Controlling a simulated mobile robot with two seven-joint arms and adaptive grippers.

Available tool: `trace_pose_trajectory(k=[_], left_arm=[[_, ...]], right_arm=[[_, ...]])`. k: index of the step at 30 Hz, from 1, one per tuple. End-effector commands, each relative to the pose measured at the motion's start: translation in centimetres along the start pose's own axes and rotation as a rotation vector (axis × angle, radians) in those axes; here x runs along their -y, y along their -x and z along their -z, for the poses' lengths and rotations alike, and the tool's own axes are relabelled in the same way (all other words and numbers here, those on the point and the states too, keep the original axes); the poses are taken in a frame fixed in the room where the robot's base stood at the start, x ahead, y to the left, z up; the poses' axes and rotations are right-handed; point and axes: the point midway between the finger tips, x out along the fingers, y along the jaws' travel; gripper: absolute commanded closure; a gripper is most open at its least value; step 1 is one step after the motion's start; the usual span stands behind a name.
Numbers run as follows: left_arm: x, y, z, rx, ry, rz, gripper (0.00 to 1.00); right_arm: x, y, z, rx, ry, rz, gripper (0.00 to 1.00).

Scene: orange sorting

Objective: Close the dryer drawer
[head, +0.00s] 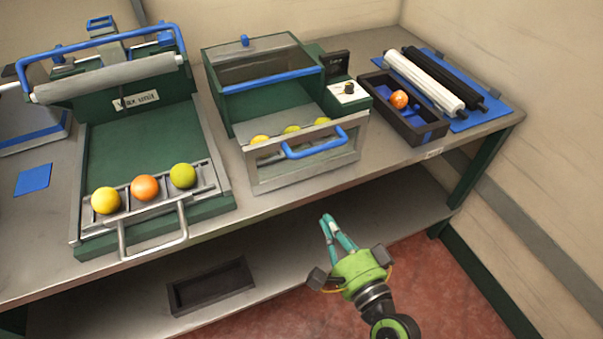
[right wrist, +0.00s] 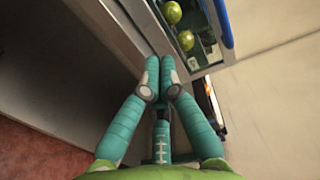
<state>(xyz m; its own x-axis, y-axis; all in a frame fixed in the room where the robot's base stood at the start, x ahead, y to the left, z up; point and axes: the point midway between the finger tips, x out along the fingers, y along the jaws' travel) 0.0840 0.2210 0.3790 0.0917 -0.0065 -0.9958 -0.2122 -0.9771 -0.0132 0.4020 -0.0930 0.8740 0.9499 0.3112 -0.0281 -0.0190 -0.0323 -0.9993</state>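The dryer (head: 222,100) is the green machine with a clear lid in the middle of the table. Its drawer (head: 262,180) is pulled out at the front, with a blue handle (head: 315,148) and several yellow-green fruits (head: 291,130) inside. In the right wrist view the drawer's blue handle (right wrist: 224,22) and two fruits (right wrist: 186,40) show at the top. My right gripper (head: 328,220) is in front of and below the drawer, apart from the handle. Its fingers (right wrist: 162,66) are together with nothing between them. My left gripper is not in view.
A green machine (head: 135,150) with a roller and three fruits on its front rack stands at left. At right are a dark tray (head: 425,132) holding an orange (head: 399,99), and two rollers. An empty dark tray (head: 211,287) lies on the lower shelf.

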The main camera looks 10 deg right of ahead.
Motion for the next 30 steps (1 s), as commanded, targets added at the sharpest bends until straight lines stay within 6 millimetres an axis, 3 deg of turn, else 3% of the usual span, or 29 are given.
trace_pose_trajectory(k=[5, 21, 30], left_arm=[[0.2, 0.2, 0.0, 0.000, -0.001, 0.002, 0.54], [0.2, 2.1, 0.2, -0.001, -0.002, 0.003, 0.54], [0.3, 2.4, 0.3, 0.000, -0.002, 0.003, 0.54]], right_arm=[[1.6, -0.7, 0.1, -0.004, -0.031, 0.033, 1.00], [1.9, -11.2, 0.1, -0.002, -0.025, 0.030, 1.00], [1.8, -13.8, 0.1, -0.002, -0.025, 0.026, 1.00]])
